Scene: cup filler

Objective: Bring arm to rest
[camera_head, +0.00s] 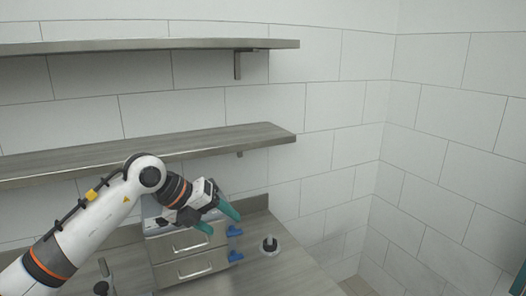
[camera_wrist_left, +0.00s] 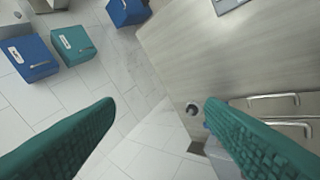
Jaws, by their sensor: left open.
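My left arm (camera_head: 95,222) comes in from the lower left of the head view and reaches over the counter. My left gripper (camera_head: 217,219) has teal fingers spread apart, with nothing between them, above and in front of the drawer unit (camera_head: 165,248).
A small round white-and-black object (camera_head: 270,246) stands on the counter (camera_head: 285,275), right of two blue parts (camera_head: 235,243). Two shelves (camera_head: 150,148) run along the tiled wall above my arm. Blue (camera_wrist_left: 30,60) and teal (camera_wrist_left: 73,45) boxes show in the wrist view.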

